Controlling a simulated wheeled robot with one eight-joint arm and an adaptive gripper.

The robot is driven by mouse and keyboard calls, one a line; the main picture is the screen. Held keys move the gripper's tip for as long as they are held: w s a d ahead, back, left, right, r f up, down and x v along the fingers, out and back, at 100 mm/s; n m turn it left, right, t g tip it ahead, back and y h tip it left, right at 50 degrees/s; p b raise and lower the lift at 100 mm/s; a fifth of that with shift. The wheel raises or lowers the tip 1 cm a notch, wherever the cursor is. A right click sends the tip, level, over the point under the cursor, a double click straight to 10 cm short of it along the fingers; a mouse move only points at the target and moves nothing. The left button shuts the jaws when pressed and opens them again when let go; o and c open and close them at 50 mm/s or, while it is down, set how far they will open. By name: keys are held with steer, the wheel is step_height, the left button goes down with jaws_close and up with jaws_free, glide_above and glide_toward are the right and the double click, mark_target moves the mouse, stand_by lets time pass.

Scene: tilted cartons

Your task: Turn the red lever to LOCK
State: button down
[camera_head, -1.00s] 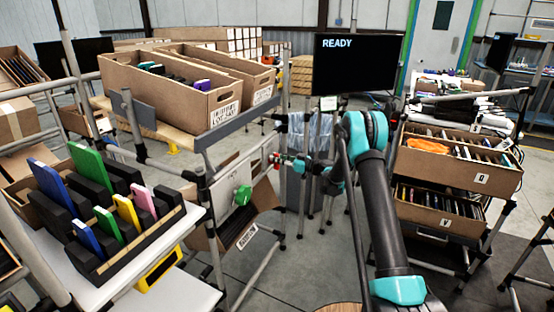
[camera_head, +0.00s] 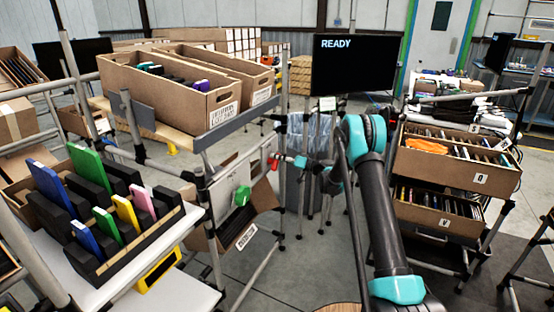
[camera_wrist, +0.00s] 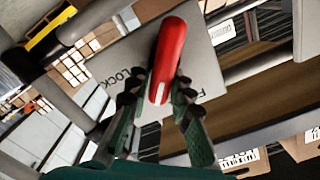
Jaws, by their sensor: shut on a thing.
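The red lever (camera_wrist: 167,62) fills the middle of the wrist view, in front of a grey plate (camera_wrist: 205,75) with "LOCK" lettered to the left of the lever and another word partly hidden to its right. My gripper (camera_wrist: 158,100) has a finger on each side of the lever's near end and is shut on it. In the head view the lever (camera_head: 272,162) is a small red spot at the right edge of the pale panel, with my gripper (camera_head: 282,161) at it. The lever's exact angle is hard to tell there.
A green knob (camera_head: 241,196) sits on the same panel. Tilted cartons (camera_head: 190,85) stand on the rack above. A foam holder with coloured plates (camera_head: 110,240) is at the left. Cartons on a shelf (camera_head: 455,165) stand right of my arm. A screen (camera_head: 355,65) reads READY.

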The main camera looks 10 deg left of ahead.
steer(key=m, duration=0.3)
steer(key=f+m, duration=0.1)
steer(key=m, duration=0.1)
steer(key=shift+w+d+m, duration=0.15)
steer(key=shift+w+m, duration=0.15)
steer(key=shift+f+m, duration=0.2)
steer(key=shift+m, duration=0.85)
steer(key=shift+f+m, duration=0.2)
steer(key=shift+m, duration=0.85)
steer(key=c, duration=1.4)
jaws_free()
steer(key=v, duration=1.2)
